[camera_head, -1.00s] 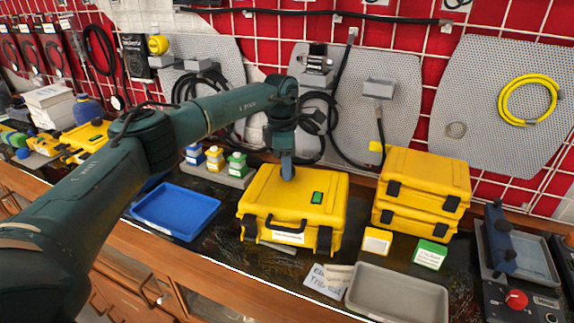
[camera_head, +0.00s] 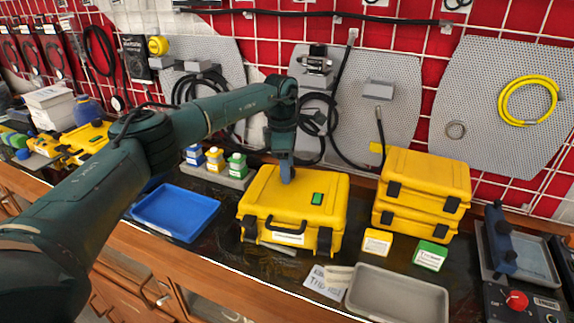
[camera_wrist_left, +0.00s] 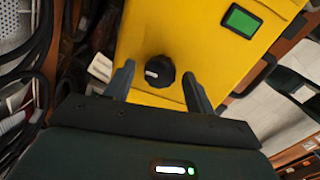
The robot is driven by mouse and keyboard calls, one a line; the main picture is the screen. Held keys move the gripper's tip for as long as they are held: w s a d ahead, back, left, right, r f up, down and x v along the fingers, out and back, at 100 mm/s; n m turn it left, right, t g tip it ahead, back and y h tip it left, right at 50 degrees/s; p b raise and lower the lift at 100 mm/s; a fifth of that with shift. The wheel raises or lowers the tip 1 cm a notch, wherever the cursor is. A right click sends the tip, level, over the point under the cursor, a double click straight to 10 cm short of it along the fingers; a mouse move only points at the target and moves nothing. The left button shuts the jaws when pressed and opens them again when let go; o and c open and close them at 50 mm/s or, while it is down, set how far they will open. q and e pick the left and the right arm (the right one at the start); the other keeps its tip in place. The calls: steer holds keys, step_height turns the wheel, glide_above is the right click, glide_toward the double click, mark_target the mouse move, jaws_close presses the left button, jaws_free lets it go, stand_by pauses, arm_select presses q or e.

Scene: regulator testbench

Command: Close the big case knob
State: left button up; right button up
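The big yellow case (camera_head: 262,205) sits shut on the bench in the middle of the head view, with its handle and two black latches at the front. Its black round knob (camera_wrist_left: 160,71) with a white mark shows on the lid in the left wrist view. A green display (camera_wrist_left: 242,20) is on the same lid, also seen in the head view (camera_head: 317,198). My left gripper (camera_head: 287,180) points down at the back of the lid and hides the knob there. In the left wrist view its fingers (camera_wrist_left: 158,70) are open, one on each side of the knob, with gaps visible.
A blue tray (camera_head: 176,212) lies left of the case and a grey tray (camera_head: 398,297) lies front right. Stacked yellow cases (camera_head: 424,184) stand to the right. Several small bottles (camera_head: 215,158) stand behind left, near my arm. Cables hang on the wall behind.

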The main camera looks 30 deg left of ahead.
steer(key=shift+s+f, duration=0.15)
steer(key=shift+s, duration=0.1)
arm_select(q)
steer(key=shift+r, duration=0.3)
step_height(320, 180, up, 12)
steer(key=b, duration=0.1)
steer(key=shift+s+a+r, duration=0.2)
steer(key=shift+a+r, duration=0.05)
steer(key=shift+a, duration=0.2)
arm_select(e)
steer(key=shift+w+a+r, duration=0.2)
steer(key=shift+w+a, duration=0.1)
steer(key=shift+w, duration=0.1)
steer(key=shift+s+d+f, duration=0.1)
steer(key=shift+f, duration=0.15)
